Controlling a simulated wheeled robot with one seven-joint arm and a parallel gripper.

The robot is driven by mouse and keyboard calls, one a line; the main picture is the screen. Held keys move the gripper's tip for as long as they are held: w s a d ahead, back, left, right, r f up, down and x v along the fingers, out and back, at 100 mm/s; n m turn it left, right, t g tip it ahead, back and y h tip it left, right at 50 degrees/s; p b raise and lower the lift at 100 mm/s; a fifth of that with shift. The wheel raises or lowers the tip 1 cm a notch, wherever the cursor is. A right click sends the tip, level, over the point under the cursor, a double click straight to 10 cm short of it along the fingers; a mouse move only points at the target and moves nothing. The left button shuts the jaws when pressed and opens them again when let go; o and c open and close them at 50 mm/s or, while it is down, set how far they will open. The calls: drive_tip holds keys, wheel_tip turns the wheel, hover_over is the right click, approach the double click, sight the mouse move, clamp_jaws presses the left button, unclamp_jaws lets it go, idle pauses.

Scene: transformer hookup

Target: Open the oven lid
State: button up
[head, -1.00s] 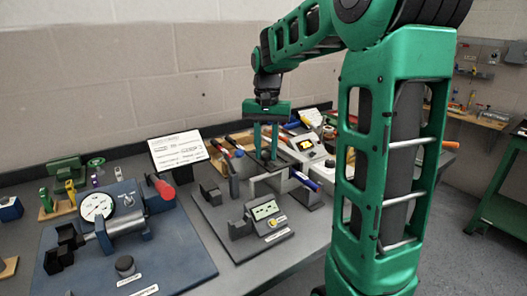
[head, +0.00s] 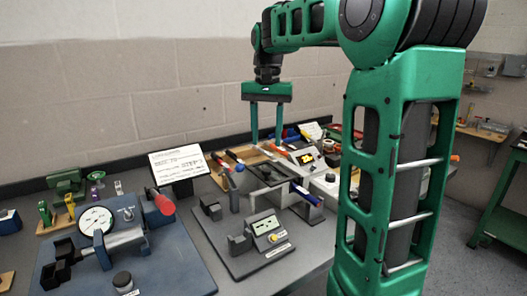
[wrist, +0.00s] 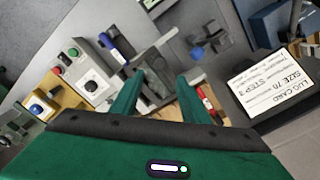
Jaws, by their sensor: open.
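My gripper (head: 267,138) is open and empty, pointing down above the middle of the bench. Its two green fingers also show in the wrist view (wrist: 157,88). Below it is a dark flat plate in a grey frame (head: 266,171), which shows between and beyond the fingers in the wrist view (wrist: 152,90). The fingers appear apart from the plate. A blue handle (wrist: 112,48) lies near it.
In front stands a grey fixture with a small display (head: 266,228). At left is a blue press with a gauge (head: 97,220) and red-tipped lever (head: 160,201). A white card (head: 178,163) stands behind. Tools lie on a wooden board (head: 240,157).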

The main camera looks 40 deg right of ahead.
drive_tip(key=shift+r, duration=0.75)
